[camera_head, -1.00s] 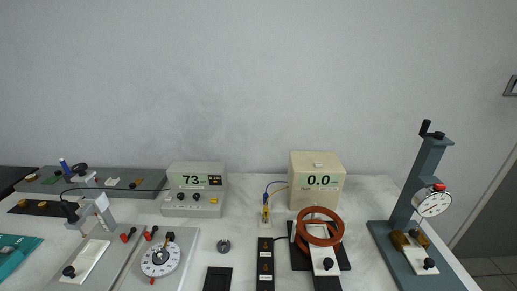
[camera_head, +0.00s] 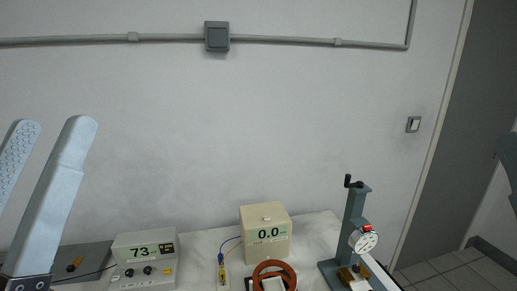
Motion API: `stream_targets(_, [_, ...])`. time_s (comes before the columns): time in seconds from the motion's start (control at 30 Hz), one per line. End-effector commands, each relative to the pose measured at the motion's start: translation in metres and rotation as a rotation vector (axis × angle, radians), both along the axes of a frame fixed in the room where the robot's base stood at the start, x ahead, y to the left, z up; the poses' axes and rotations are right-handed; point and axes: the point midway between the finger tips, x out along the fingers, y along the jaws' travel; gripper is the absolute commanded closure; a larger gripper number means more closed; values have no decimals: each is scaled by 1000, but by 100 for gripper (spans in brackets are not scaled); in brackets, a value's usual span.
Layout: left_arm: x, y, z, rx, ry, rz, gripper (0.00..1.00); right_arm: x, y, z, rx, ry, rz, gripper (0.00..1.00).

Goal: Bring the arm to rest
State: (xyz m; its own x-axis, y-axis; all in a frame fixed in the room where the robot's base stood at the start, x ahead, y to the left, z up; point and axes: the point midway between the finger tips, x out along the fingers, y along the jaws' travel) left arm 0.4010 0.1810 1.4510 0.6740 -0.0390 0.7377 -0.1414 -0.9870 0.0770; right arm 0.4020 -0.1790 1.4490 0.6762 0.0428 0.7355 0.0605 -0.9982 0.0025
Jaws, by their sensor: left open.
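My left gripper (camera_head: 50,123) stands large and close at the left edge of the head view. Its two pale fingers point up and are apart, with nothing between them. It is in front of the wall and the left end of the bench.
On the bench stand a grey meter reading 73 (camera_head: 145,261), a cream box reading 0.0 (camera_head: 265,234), copper-coloured rings (camera_head: 274,274) and a stand (camera_head: 355,215) with a dial gauge (camera_head: 363,240). The front of the bench is out of view.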

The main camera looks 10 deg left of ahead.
Motion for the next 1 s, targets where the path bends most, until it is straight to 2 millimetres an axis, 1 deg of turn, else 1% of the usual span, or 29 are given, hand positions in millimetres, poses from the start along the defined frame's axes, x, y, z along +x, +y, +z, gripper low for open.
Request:
stream_targets(0.03, [0, -2, 0, 83, -7, 76, 26, 0, 0, -1, 0, 0, 0, 17])
stream_targets(0.07, [0, -2, 26, 88, -8, 85, 26, 1, 0, 25, 0, 3, 0, 17])
stream_targets(0.1, [0, -2, 47, 84, -7, 82, 26, 1, 0, 46, 0, 3, 0, 17])
stream_targets(0.17, [0, -2, 69, 83, -5, 82, 26, 0, 0, 70, 0, -2, 0, 17])
stream_targets(0.2, [1, -1, 85, 83, -4, 81, 26, 0, 0, 86, 0, -2, 0, 17])
stream_targets(0.27, [1, -1, 110, 82, -4, 81, 26, 0, 0, 111, 0, -1, 0, 17])
stream_targets(0.3, [1, -1, 129, 81, -3, 81, 26, 0, 0, 130, 0, -1, 0, 17])
stream_targets(0.37, [1, -1, 158, 81, -3, 81, 26, 0, 0, 159, 0, 0, 0, 17])
stream_targets(0.4, [1, -1, 178, 81, -3, 81, 26, 0, 0, 179, 0, 0, 0, 17])
stream_targets(0.47, [1, -1, 209, 82, -2, 81, 26, 0, 0, 210, 0, 0, 0, 17])
stream_targets(0.5, [1, -1, 229, 82, -2, 81, 26, 0, 0, 230, 0, 0, 0, 17])
stream_targets(0.57, [1, -1, 259, 80, -2, 81, 26, 0, 0, 260, 0, 0, 0, 17])
stream_targets(0.6, [1, -1, 279, 80, -2, 81, 26, 0, 0, 280, 0, 0, 0, 17])
stream_targets(0.67, [1, -1, 308, 80, -2, 81, 26, 0, 0, 309, 0, 0, 0, 17])
stream_targets(0.7, [1, -1, 325, 80, -1, 81, 26, 0, 0, 327, 0, 0, 0, 17])
stream_targets(0.8, [1, -1, 359, 80, -1, 81, 26, 0, 0, 361, 0, 0, 0, 17])
stream_targets(0.83, [1, -1, 366, 80, -1, 81, 26, 0, 0, 368, 0, 0, 0, 17])
stream_targets(0.9, [1, -1, 377, 80, -1, 81, 26, 0, 0, 379, 0, 0, 0, 17])
stream_targets(1.0, [1, -1, 382, 80, -1, 81, 26, 0, 0, 383, 0, 0, 0, 17])
